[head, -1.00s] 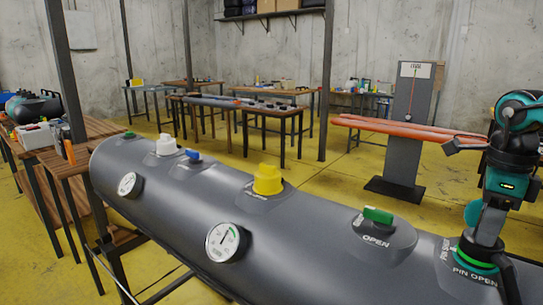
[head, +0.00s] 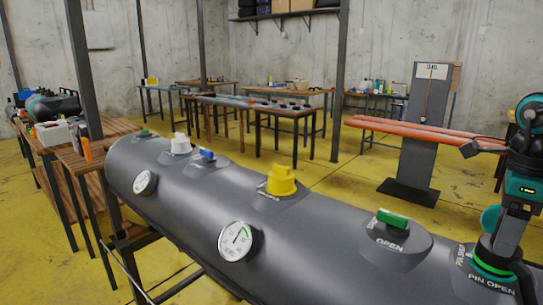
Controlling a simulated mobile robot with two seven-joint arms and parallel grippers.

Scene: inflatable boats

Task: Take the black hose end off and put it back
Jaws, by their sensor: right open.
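The black hose end (head: 494,257) sits on the valve at the right end of the grey inflatable tube (head: 330,234), above a green ring and beside the words PIN OPEN. A dark hose (head: 525,282) runs from it down to the lower right. My right gripper (head: 506,238) comes down from above at the hose end, pointing down, with its jaws open. The fingers overlap the hose end, so I cannot tell whether they touch it. My left gripper is out of view.
The tube also carries a green valve (head: 392,218), a yellow cap (head: 281,181), a pressure gauge (head: 238,241), and blue and white caps farther left. A stand with orange tubes (head: 425,134) is behind. Workbenches stand farther back. Yellow floor between is clear.

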